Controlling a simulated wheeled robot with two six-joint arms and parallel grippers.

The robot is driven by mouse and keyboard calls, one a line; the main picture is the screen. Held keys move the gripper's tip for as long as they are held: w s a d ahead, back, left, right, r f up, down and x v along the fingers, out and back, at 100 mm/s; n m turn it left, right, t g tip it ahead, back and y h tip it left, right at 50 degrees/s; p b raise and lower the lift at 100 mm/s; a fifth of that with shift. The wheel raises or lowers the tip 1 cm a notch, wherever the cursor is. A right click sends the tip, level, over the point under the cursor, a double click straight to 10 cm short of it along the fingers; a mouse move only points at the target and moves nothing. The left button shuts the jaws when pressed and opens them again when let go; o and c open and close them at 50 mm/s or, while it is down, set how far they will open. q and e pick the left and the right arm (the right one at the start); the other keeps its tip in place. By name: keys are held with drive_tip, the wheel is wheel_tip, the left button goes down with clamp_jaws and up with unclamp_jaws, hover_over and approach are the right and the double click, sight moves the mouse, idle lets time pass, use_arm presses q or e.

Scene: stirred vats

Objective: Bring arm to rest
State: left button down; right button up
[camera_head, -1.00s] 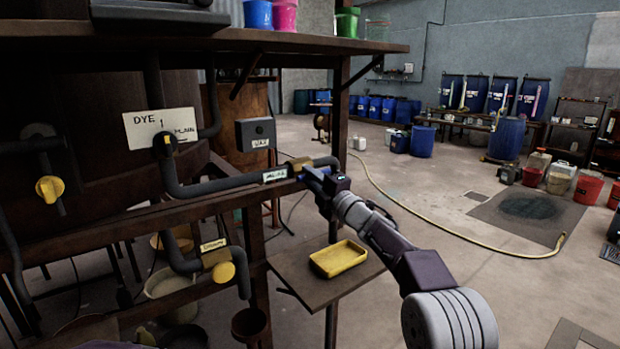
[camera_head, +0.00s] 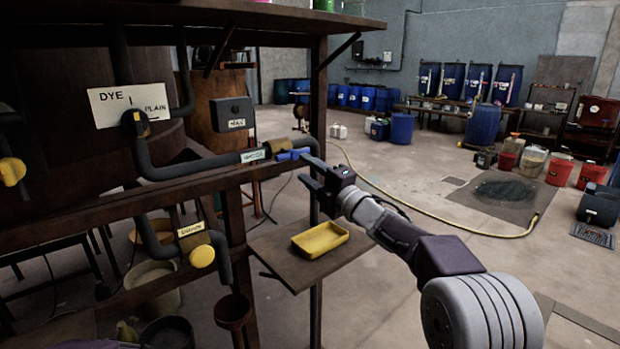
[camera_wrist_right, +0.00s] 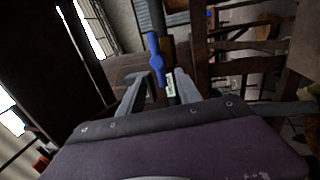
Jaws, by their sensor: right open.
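My right gripper (camera_head: 306,172) is open and empty, just to the right of and below the blue valve handle (camera_head: 293,154) at the end of the dark pipe. A small gap seems to show between its fingers and the handle. In the right wrist view the blue handle (camera_wrist_right: 156,58) appears beyond and between the two spread grey fingers (camera_wrist_right: 166,80). My right arm reaches in from the lower right. My left gripper is not in view.
A wooden rack with pipes, a DYE sign (camera_head: 128,105) and yellow valve knobs (camera_head: 202,256) fills the left. A yellow tray (camera_head: 320,240) lies on a low shelf (camera_head: 283,262) below my gripper. Open floor with a yellow hose (camera_head: 440,220) lies to the right.

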drive_tip(key=shift+s+d+f, duration=0.1)
drive_tip(key=shift+s+d, duration=0.2)
drive_tip(key=shift+s, duration=0.15)
drive_tip(key=s+d+f+m+g+h, duration=0.1)
drive_tip(key=s+d+f+m+h, duration=0.3)
drive_tip(key=f, duration=0.3)
drive_tip(key=s+d+f+m+g+h, duration=0.2)
drive_tip(key=s+d+f+m+h, duration=0.1)
drive_tip(key=f+m, duration=0.4)
drive_tip(key=s+d+f+m+g+h, duration=0.1)
drive_tip(key=s+d+f+m+h, duration=0.25)
drive_tip(key=f, duration=0.45)
drive_tip(key=s+d+f+m+g+h, duration=0.1)
drive_tip(key=s+f+m+g, duration=0.5)
drive_tip(key=s+f, duration=0.5)
drive_tip(key=s+d+f+m+g, duration=0.2)
drive_tip(key=s+f+m+g, duration=0.35)
drive_tip(key=s, duration=0.85)
wheel_tip(320, 180, up, 16)
drive_tip(key=p, duration=1.7)
drive_tip(key=shift+w+a+r, duration=0.15)
drive_tip(key=shift+w, duration=0.05)
